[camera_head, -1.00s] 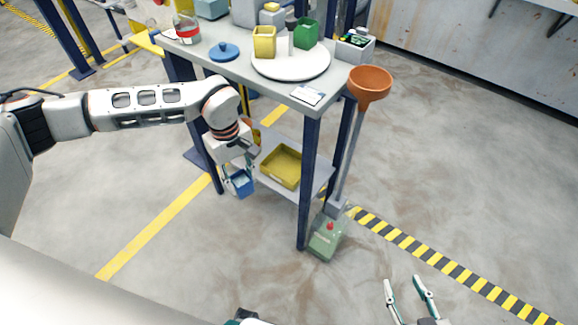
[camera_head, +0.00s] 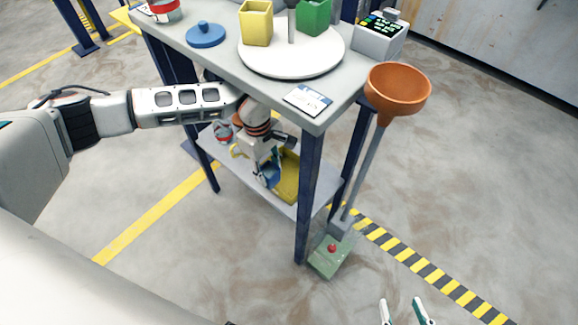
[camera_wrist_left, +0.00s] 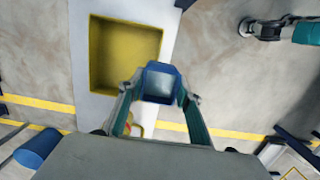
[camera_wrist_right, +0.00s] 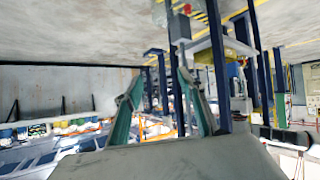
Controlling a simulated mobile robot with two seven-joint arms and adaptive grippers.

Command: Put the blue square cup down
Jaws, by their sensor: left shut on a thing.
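The blue square cup (camera_wrist_left: 160,83) is between the fingers of my left gripper (camera_wrist_left: 160,100), which is shut on it. In the head view the cup (camera_head: 268,177) is partly hidden by my left gripper (camera_head: 266,170), in front of the lower shelf (camera_head: 231,165) and by the yellow tray (camera_head: 288,180). In the left wrist view the cup is just beside the near right corner of the yellow tray (camera_wrist_left: 123,55). I cannot tell whether the cup touches the shelf. My right gripper (camera_head: 402,310) is open and empty, low at the bottom of the head view; its spread fingers also show in the right wrist view (camera_wrist_right: 165,100).
The table top (camera_head: 210,62) lies above the lower shelf, with a dark post (camera_head: 308,190) at its front corner. A white round plate (camera_head: 290,62) carries a yellow cup (camera_head: 256,24) and a green cup (camera_head: 314,16). An orange funnel (camera_head: 398,88) stands on a pole at right.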

